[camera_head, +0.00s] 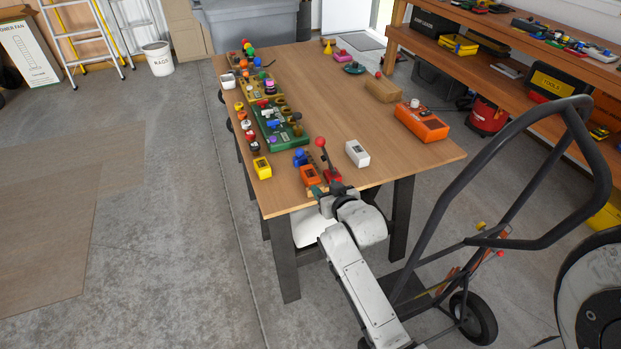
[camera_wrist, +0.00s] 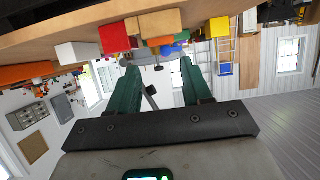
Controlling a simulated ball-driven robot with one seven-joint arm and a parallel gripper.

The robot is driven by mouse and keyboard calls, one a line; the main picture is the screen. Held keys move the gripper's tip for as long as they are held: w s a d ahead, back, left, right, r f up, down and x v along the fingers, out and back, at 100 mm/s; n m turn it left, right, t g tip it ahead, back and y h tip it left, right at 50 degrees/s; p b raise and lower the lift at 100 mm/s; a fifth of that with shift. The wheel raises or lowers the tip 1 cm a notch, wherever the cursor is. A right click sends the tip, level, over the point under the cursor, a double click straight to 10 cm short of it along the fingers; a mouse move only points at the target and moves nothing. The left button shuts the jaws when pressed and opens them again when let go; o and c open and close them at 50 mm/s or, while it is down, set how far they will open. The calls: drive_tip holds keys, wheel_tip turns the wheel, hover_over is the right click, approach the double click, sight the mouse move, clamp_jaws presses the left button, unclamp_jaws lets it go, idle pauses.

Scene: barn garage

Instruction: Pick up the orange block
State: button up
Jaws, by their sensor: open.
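The orange block (camera_head: 311,175) sits upright near the table's near edge in the head view. My gripper (camera_head: 325,189) is at the table's near edge, just in front of the orange and red blocks. In the wrist view my gripper (camera_wrist: 160,76) has its two green fingers spread apart, with nothing held between them. The exact gap between the fingertips and the orange block is hard to tell.
A red block (camera_head: 333,175) is close on the right of the orange one, a white block (camera_head: 357,153) farther right, and a yellow block (camera_head: 262,168) to the left. A blue item (camera_head: 299,157) is just behind. The wooden table's (camera_head: 330,100) middle is clear. A hand truck (camera_head: 440,220) stands at right.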

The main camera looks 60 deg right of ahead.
sight(312, 177)
drive_tip(key=shift+x, duration=3.85)
drive_tip(key=shift+a+f, duration=0.15)
drive_tip(key=shift+a, duration=0.05)
drive_tip(key=shift+c, duration=0.3)
drive_tip(key=c, duration=0.7)
drive_tip(key=shift+c, duration=0.2)
drive_tip(key=shift+r+p, duration=0.6)
wheel_tip(312, 177, up, 3)
drive_tip(key=shift+f+p, duration=0.15)
drive_tip(key=shift+p, duration=1.05)
drive_tip(key=s+a+p, duration=0.5)
drive_tip(key=s+a, duration=0.5)
drive_tip(key=s, duration=0.4)
drive_tip(key=shift+s+a+p, duration=0.25)
drive_tip(key=shift+a+p, duration=0.1)
drive_tip(key=shift+a, duration=0.05)
